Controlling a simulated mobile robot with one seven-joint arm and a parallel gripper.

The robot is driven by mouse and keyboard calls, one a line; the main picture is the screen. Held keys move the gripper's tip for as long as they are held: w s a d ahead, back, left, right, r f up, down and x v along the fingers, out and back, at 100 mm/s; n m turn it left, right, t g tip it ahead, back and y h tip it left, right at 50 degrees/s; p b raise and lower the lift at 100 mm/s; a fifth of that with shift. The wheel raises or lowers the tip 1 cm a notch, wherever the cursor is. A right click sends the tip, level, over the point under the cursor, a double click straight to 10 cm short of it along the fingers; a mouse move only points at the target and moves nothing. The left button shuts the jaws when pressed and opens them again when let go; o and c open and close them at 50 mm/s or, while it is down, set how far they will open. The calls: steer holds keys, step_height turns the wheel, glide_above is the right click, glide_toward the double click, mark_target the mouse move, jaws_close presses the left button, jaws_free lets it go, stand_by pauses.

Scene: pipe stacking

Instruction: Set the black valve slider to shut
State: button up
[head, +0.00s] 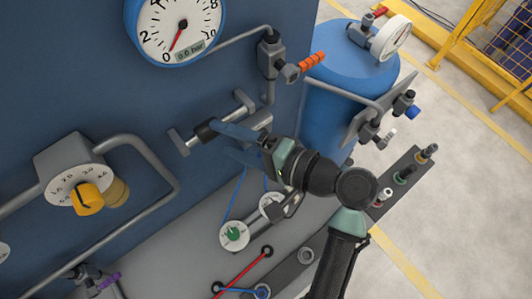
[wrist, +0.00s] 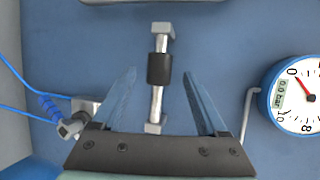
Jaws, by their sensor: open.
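The black valve slider (head: 206,130) is a short collar on a silver rail fixed to the blue panel. In the head view it sits towards the rail's lower left end. In the wrist view the slider (wrist: 160,68) sits nearer the top bracket, with bare rod below it. My gripper (head: 223,141) is at the panel in front of the slider. In the wrist view its two fingers (wrist: 159,77) are spread on either side of the rail, with a gap to the slider on both sides. No open or shut marking is readable by the rail.
An orange-handled valve (head: 312,61) is to the upper right, beside a blue tank (head: 345,50). A yellow knob (head: 87,199) and pipe (head: 150,150) are to the left.

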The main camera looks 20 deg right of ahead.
steer(key=b+v, duration=0.2)
steer(key=v, duration=0.6)
steer(key=shift+s, duration=0.15)
